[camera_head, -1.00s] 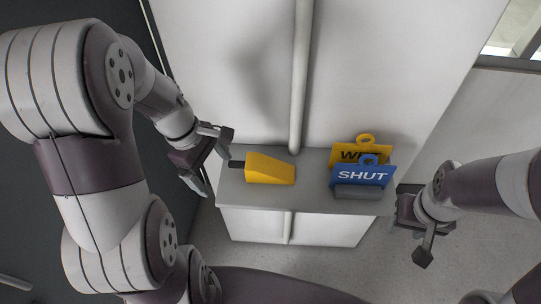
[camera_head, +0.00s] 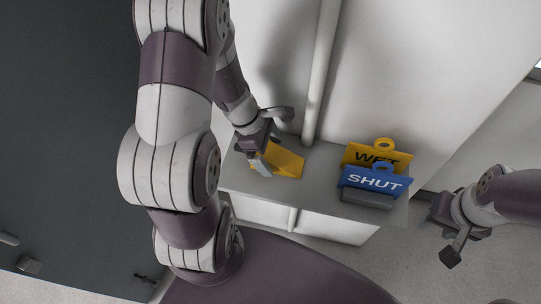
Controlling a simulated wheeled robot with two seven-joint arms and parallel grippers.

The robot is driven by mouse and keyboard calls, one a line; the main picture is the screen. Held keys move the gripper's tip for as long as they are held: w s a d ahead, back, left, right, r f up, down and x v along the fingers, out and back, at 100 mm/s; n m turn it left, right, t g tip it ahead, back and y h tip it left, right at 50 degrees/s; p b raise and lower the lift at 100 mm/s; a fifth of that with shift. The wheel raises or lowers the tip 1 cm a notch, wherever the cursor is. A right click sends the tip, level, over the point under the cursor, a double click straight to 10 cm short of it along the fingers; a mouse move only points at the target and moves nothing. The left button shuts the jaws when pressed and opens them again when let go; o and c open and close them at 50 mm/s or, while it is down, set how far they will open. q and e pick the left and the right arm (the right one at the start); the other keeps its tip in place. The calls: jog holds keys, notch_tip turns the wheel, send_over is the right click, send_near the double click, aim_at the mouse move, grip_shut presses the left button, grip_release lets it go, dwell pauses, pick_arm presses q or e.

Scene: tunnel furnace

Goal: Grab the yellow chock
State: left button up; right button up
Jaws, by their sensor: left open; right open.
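The yellow chock (camera_head: 288,162) is a wedge lying on the grey top of a low cabinet (camera_head: 322,160), near its left end. My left gripper (camera_head: 268,150) is open and right at the chock, over its left part. It hides the chock's dark left end, and I cannot tell whether the fingers touch it. My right gripper (camera_head: 447,232) is open and empty, off the cabinet's right end and away from the chock.
A yellow WET sign (camera_head: 362,154) and a blue SHUT sign (camera_head: 375,181) stand in a grey holder (camera_head: 367,199) right of the chock. A vertical white pipe (camera_head: 321,75) rises behind the cabinet top. The strip between chock and signs is clear.

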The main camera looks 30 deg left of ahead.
pick_arm(q)
jog(key=shift+s+a+r, duration=0.1)
jog(key=shift+s, duration=0.05)
jog(key=c, duration=1.4)
